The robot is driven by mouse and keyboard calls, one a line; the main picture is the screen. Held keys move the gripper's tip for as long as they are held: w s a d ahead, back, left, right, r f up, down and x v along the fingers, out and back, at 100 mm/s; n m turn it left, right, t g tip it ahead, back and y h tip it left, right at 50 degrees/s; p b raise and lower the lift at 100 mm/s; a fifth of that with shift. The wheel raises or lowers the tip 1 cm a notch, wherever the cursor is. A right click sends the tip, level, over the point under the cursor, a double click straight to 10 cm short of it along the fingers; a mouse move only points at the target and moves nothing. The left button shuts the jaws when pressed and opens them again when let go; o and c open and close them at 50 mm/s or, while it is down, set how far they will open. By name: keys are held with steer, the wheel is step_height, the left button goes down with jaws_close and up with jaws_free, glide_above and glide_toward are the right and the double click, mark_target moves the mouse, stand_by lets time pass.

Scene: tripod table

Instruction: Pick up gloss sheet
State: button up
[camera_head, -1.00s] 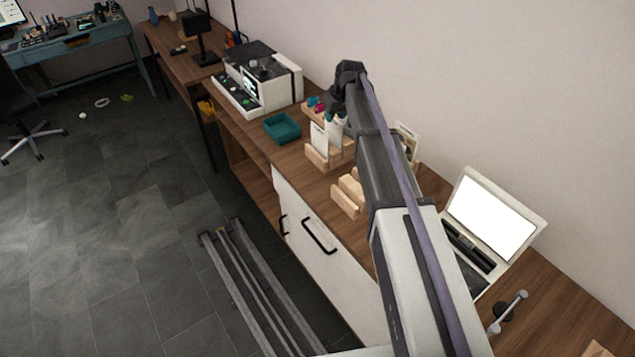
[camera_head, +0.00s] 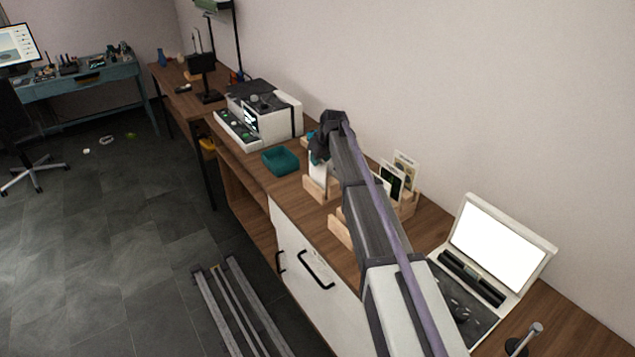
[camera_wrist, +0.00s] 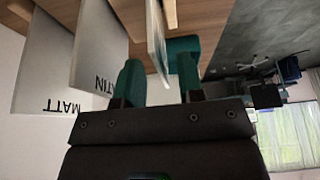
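In the wrist view, a pale thin sheet (camera_wrist: 157,38), seen nearly edge-on, stands between the two teal fingers of my gripper (camera_wrist: 158,75). Its label is not readable, so I cannot confirm it is the gloss sheet. My gripper looks open, with a gap at the left finger; the right finger is very close to the sheet. To the left are a sheet ending in "ATIN" (camera_wrist: 98,50) and a sheet marked "MATT" (camera_wrist: 45,70), both lettered upside down. In the head view, my gripper (camera_head: 320,150) is just above a white sheet (camera_head: 318,177) in a wooden holder (camera_head: 321,192).
A teal tray (camera_head: 281,161) and a white machine (camera_head: 262,112) stand left of the holder. Wooden stands with cards (camera_head: 392,180) are on the right, partly behind my arm. An open case with a bright panel (camera_head: 497,247) lies nearer. Bare worktop is narrow.

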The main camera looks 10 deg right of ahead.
mark_target(317, 175)
steer(key=b+x, duration=0.1)
steer(key=x, duration=0.2)
jaws_close()
stand_by(0.4)
